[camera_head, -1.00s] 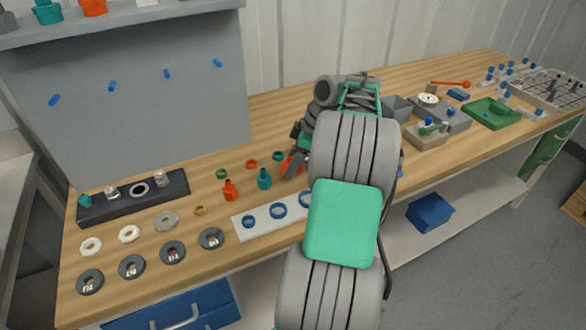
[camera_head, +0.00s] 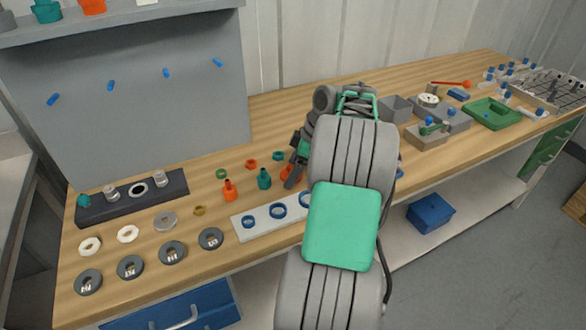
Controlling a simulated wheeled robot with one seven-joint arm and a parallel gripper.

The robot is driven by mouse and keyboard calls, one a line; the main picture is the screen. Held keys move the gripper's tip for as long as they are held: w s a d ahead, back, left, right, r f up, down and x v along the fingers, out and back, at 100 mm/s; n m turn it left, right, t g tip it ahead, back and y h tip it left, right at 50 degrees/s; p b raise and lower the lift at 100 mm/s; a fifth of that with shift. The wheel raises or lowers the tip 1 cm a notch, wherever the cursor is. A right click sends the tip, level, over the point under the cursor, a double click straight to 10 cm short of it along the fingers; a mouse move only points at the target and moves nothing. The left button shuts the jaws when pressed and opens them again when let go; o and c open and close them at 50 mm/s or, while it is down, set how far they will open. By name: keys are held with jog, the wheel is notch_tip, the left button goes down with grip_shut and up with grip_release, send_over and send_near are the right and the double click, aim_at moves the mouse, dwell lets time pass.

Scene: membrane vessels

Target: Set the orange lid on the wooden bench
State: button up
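My gripper (camera_head: 294,168) is low over the wooden bench (camera_head: 420,170), left of my arm's bulky grey links. An orange piece (camera_head: 287,173) shows at its dark fingers, mostly hidden; I cannot tell whether it is the orange lid, nor whether the fingers grip it or it touches the bench. Whether the fingers are open or shut is unclear. To the left, an orange vessel (camera_head: 230,192) and a teal vessel (camera_head: 265,180) stand upright on the bench.
A white strip with blue rings (camera_head: 248,221) lies in front of the vessels. A dark rack (camera_head: 135,197) and several washers (camera_head: 173,252) are at the left. Grey boxes (camera_head: 428,136) and a green tray (camera_head: 492,113) are at the right. Bare wood lies behind the vessels.

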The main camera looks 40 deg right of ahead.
jog(key=p+v, duration=0.4)
jog(key=v, duration=0.8)
jog(key=w+a+r+m, duration=0.1)
jog(key=w+a+m, duration=0.15)
jog(key=a, duration=0.75)
jog(key=w+a+r+m, duration=0.1)
jog(key=w+a, duration=0.2)
jog(key=a, duration=0.6)
jog(key=s+a+f+m+h, duration=0.1)
jog(key=s+a+f+m, duration=0.1)
jog(key=s+a, duration=0.4)
jog(key=s+a+f+m+h, duration=0.1)
jog(key=s+a+f, duration=0.3)
jog(key=a, duration=0.5)
jog(key=s+m, duration=0.1)
jog(key=s, duration=0.1)
jog(key=shift+s+h, duration=0.25)
jog(key=shift+h, duration=0.15)
jog(key=shift+a, duration=0.15)
